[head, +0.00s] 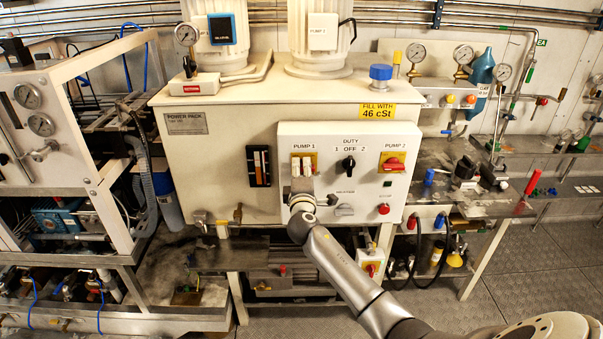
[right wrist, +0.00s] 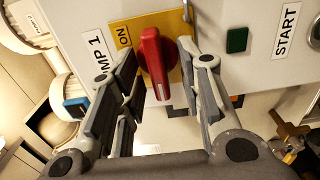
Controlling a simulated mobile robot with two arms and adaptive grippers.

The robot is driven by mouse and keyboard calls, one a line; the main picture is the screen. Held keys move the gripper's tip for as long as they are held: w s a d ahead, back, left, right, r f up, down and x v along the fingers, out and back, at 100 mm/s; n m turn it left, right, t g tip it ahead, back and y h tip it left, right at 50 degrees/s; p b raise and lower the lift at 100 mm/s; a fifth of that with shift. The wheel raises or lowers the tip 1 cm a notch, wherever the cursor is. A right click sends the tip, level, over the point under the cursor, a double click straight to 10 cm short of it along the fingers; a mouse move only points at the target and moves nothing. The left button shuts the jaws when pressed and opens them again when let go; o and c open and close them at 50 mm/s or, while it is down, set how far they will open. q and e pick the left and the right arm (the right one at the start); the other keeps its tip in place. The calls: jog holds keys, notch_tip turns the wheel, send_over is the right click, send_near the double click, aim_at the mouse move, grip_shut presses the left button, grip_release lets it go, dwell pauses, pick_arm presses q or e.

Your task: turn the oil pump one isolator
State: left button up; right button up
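The oil pump one isolator is a red knob (right wrist: 154,62) on a yellow plate (right wrist: 122,36) marked ON, beside the PUMP 1 label (right wrist: 98,50) in the right wrist view. My right gripper (right wrist: 158,66) is open, with one finger on each side of the knob. The gaps look small; I cannot tell whether a finger touches it. In the head view my right gripper (head: 302,168) is at the white control panel (head: 333,140) and hides the knob. Part of the yellow plate (head: 314,158) shows around it. My left gripper is not in view.
The panel also carries the black duty selector (head: 348,164), the red PUMP 2 isolator (head: 393,164) and a red button (head: 384,208). A green START button (right wrist: 237,40) is near the knob. A sight gauge (head: 258,166) is left of the panel.

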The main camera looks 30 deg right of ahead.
jog(key=shift+s+a, duration=0.1)
jog(key=v, duration=1.1)
jog(key=shift+s, duration=0.4)
jog(key=shift+a, duration=0.1)
notch_tip(320, 180, down, 22)
jog(key=s+a+g+y+b, duration=0.2)
jog(key=a+g+y, duration=0.1)
jog(key=y, duration=0.1)
jog(key=s+a+f+m+g+y, duration=0.1)
jog(key=s+f, duration=0.3)
jog(key=f, duration=0.3)
jog(key=s+a+f+g+y+b, duration=0.15)
jog(key=s+f, duration=0.25)
jog(key=f, duration=0.4)
jog(key=s+a+f+m+g, duration=0.1)
jog(key=s+f+g, duration=0.1)
jog(key=s+f, duration=0.35)
jog(key=s+a+f+m+g+y, duration=0.1)
jog(key=s+a+f+m+g, duration=0.1)
jog(key=s+f, duration=0.5)
jog(key=s+a+f+m+g+y+b, duration=0.1)
jog(key=s+f, duration=0.7)
jog(key=s, duration=0.9)
jog(key=s+a+f+m+g+y+b, duration=0.1)
jog(key=s+a+f+m+g, duration=0.2)
jog(key=s+f, duration=0.5)
jog(key=s+m, duration=0.1)
jog(key=s, duration=0.3)
jog(key=shift+f+g, duration=0.2)
jog(key=shift+g, duration=0.15)
